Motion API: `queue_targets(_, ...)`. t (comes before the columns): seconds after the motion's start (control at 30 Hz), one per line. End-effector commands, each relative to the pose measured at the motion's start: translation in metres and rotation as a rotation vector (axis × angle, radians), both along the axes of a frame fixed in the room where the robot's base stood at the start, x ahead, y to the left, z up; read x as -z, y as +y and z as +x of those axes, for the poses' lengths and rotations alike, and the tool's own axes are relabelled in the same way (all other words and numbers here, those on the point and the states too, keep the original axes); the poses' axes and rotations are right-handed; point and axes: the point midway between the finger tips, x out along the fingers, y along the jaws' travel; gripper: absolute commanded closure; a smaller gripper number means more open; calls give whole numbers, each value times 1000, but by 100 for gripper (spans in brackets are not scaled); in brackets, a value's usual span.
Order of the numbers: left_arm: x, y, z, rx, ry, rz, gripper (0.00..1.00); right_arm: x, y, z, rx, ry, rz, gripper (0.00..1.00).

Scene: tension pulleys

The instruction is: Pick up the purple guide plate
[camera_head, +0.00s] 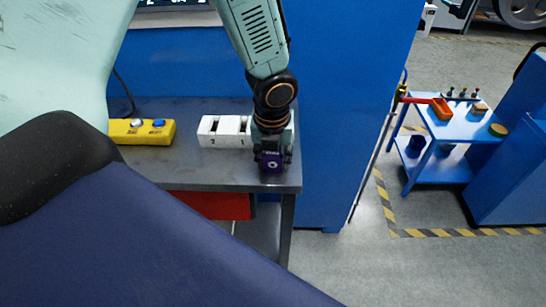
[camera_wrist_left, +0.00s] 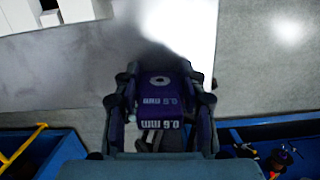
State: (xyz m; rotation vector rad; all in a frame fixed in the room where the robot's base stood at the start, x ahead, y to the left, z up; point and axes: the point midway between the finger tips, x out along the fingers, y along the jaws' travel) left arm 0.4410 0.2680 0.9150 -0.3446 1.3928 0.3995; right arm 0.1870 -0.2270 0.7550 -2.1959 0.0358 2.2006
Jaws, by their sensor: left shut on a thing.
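The purple guide plate (camera_head: 272,163) is between the fingers of my left gripper (camera_head: 272,155), near the right end of the grey table (camera_head: 205,170). In the left wrist view the purple guide plate (camera_wrist_left: 161,82) shows a round hole and "0.6 mm" lettering. The fingers of my left gripper (camera_wrist_left: 160,98) are shut on it from both sides. I cannot tell whether the plate touches the table. My right gripper is not in view.
A white holder (camera_head: 223,131) marked 2 and 1 stands just left of the gripper. A yellow button box (camera_head: 142,132) sits farther left. A blue cabinet (camera_head: 345,100) rises behind and right. A blue cart (camera_head: 452,132) with tools stands at the right.

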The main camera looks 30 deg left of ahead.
Motion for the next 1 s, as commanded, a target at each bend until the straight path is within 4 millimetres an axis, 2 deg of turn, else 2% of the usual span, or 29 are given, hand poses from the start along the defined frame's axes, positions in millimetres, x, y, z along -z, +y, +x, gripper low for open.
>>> queue_targets(0.03,0,0,0,0,1,0,70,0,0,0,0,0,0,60)
queue_targets(0.27,0,0,0,0,1,0,90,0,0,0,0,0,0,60)
queue_targets(0.57,-5,0,0,0,-1,0,91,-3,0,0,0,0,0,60)
queue_targets(0.67,-17,0,0,-1,-1,0,91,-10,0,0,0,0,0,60)
queue_targets(1.0,-81,0,0,-1,-2,1,91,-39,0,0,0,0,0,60)
